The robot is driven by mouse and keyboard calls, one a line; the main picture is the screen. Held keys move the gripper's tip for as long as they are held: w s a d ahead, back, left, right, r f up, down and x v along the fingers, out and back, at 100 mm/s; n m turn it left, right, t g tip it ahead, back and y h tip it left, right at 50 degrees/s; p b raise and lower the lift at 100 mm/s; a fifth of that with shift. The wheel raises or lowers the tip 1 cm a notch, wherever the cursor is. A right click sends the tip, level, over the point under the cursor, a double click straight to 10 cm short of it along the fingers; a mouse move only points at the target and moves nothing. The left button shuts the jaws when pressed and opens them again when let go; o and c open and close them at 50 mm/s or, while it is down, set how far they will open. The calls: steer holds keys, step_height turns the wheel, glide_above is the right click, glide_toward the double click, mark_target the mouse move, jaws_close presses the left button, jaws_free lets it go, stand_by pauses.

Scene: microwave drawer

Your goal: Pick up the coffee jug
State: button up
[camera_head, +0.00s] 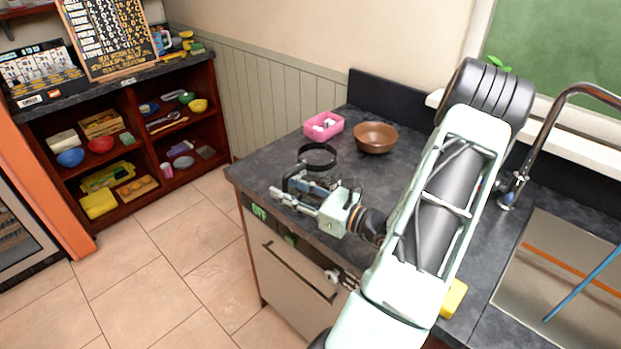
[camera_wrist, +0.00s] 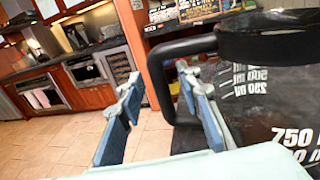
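The coffee jug (camera_head: 318,166) is clear with a black rim and stands upright on the dark counter near its left end. In the wrist view the jug (camera_wrist: 270,105) fills the right side, with white volume marks and a black handle (camera_wrist: 160,62) on its left. My gripper (camera_head: 288,191) is open beside the jug, on its near side. In the wrist view the handle's upright part appears between the two fingers of my gripper (camera_wrist: 160,82), with gaps on both sides.
A pink box (camera_head: 323,126) and a brown bowl (camera_head: 375,138) stand behind the jug. The sink (camera_head: 560,260) and curved faucet (camera_head: 570,92) are at right. A drawer front (camera_head: 290,275) is below the counter. Open floor lies to the left.

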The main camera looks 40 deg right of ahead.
steer(key=shift+w+a, duration=0.1)
steer(key=shift+w, duration=0.15)
jaws_close()
steer(key=shift+r, duration=0.1)
stand_by(0.4)
